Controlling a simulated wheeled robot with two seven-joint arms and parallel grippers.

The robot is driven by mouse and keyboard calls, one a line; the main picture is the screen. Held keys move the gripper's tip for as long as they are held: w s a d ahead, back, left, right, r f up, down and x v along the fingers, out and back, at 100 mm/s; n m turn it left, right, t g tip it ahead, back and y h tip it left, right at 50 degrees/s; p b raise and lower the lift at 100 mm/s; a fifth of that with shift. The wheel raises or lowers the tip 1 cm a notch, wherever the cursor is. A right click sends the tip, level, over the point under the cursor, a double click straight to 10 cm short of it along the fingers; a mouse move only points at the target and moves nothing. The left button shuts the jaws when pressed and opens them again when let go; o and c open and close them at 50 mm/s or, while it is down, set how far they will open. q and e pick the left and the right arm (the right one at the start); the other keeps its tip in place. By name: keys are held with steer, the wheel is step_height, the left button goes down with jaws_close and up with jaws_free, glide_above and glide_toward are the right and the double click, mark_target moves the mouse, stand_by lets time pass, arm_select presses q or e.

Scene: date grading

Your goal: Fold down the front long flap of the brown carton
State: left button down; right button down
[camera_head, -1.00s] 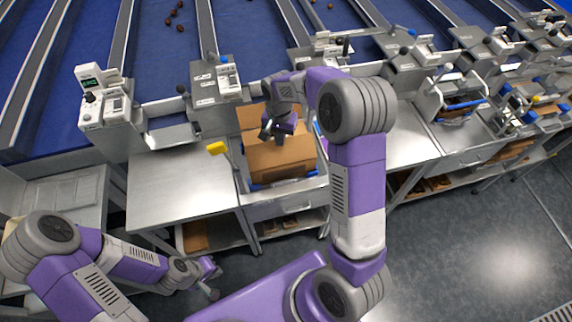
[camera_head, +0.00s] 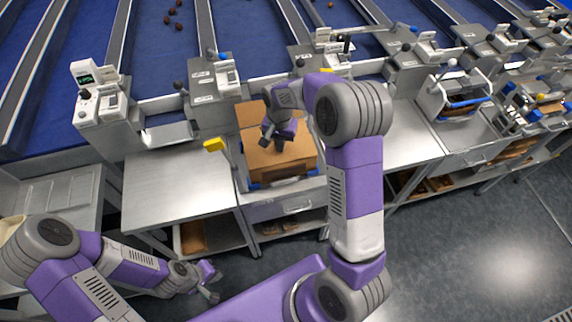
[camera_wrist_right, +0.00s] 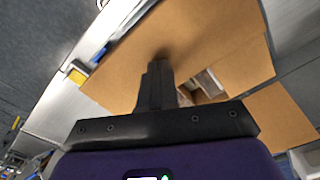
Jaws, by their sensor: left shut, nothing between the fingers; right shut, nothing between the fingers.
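The brown carton (camera_head: 283,166) stands in a recess at the work table's front, blue pieces at its lower corners. A broad brown flap spans its front part in the head view, and a back panel (camera_head: 249,114) rises behind. My right gripper (camera_head: 272,142) is shut and empty, pointing down over the carton top. In the right wrist view its fingers (camera_wrist_right: 158,70) lie against or just over a wide flap (camera_wrist_right: 200,32); contact is unclear. A narrow opening (camera_wrist_right: 207,84) beside it shows the carton's inside. My left gripper (camera_head: 211,286) is shut and empty, low at the left, away from the carton.
A bare steel table top (camera_head: 175,185) lies left of the carton. Another steel counter (camera_head: 408,140) is to the right, beyond my right arm.

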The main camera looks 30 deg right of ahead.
stand_by(0.3)
step_height(320, 180, up, 11)
steer(key=p, duration=0.8)
steer(key=shift+f, duration=0.15)
